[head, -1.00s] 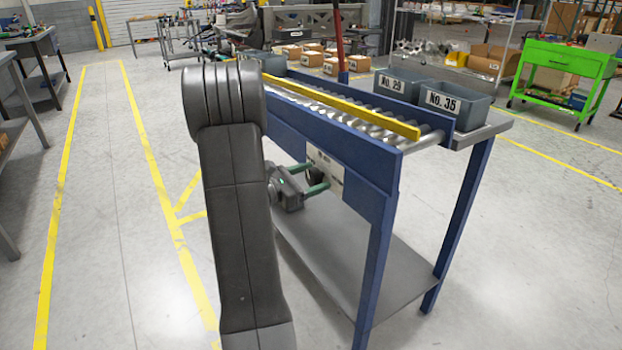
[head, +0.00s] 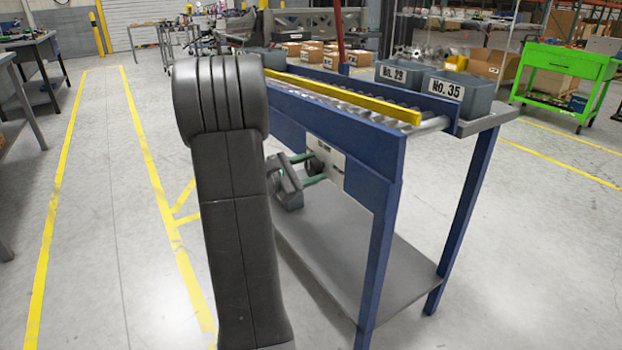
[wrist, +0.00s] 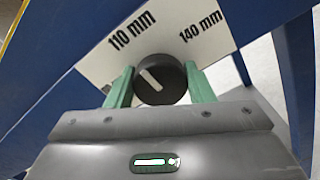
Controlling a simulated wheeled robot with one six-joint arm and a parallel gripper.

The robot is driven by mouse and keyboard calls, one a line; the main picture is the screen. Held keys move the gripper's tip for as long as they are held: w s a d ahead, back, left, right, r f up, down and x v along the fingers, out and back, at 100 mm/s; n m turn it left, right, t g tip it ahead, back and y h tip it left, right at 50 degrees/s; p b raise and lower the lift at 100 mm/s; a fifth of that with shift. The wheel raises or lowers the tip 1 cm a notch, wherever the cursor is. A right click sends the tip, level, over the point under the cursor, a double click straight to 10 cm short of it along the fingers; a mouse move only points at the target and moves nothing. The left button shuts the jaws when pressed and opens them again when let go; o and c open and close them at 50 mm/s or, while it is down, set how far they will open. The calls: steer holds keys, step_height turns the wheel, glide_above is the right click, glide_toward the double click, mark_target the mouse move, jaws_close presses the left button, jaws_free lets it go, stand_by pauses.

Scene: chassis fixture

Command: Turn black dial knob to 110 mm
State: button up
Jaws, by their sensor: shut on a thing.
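The black dial knob (wrist: 160,80) sits on a white panel (wrist: 186,38) and carries a white pointer line. In the wrist view the line points up and left, toward the "110 mm" label (wrist: 132,30); the "140 mm" label (wrist: 200,27) is at upper right. My gripper (wrist: 159,85) has its green fingers on either side of the knob, shut on it. In the head view my gripper (head: 309,168) reaches the panel on the side of the blue conveyor frame, with the dark knob (head: 315,165) between the fingers.
The blue-framed roller conveyor (head: 345,135) has a yellow rail (head: 350,102) on top and a grey lower shelf (head: 345,240). Grey bins (head: 457,90) stand behind the rollers. My arm covers part of the conveyor.

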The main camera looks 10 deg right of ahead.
steer(key=shift+m, duration=0.3)
steer(key=o, duration=1)
steer(key=shift+a, duration=0.1)
steer(key=p+v, duration=0.2)
steer(key=v, duration=1.1)
steer(key=shift+s+a+p, duration=0.15)
steer(key=shift+a+p, duration=0.2)
steer(key=b+x, duration=0.3)
steer(key=x, duration=1.1)
